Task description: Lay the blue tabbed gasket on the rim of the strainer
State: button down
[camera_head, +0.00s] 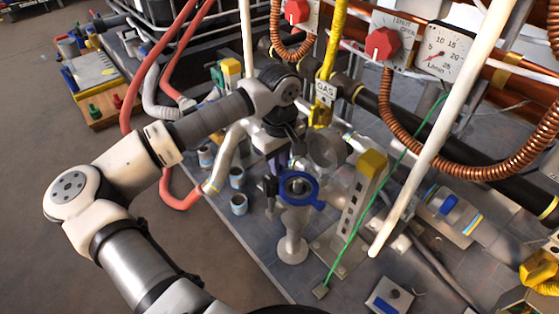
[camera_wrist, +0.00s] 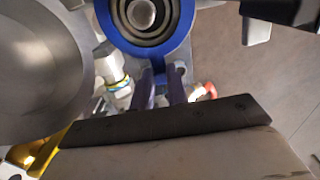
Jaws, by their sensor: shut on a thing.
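The blue tabbed gasket (camera_head: 298,202) is a ring lying about level over the top of the strainer (camera_head: 292,245), a grey metal body standing upright on a round foot. One tab points to the lower right. In the wrist view the gasket (camera_wrist: 165,53) surrounds the strainer's round metal inside (camera_wrist: 143,14), roughly centred. My gripper (camera_head: 283,163) comes in from behind and upper left. Its purple fingers (camera_wrist: 162,82) are shut on the gasket's near edge in the wrist view. I cannot tell whether the gasket touches the rim, which it mostly hides.
A round grey metal cover (camera_head: 325,150) stands close behind the strainer; it fills the left of the wrist view (camera_wrist: 38,65). A slotted upright post with a yellow top (camera_head: 372,162) and a green line stand at the right. Small cups (camera_head: 238,204) stand at the left.

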jog(key=c, duration=1.3)
grip_release()
notch_tip(320, 180, up, 14)
jog(key=p, duration=0.5)
jog(key=shift+a+f, duration=0.1)
jog(key=shift+f, duration=0.05)
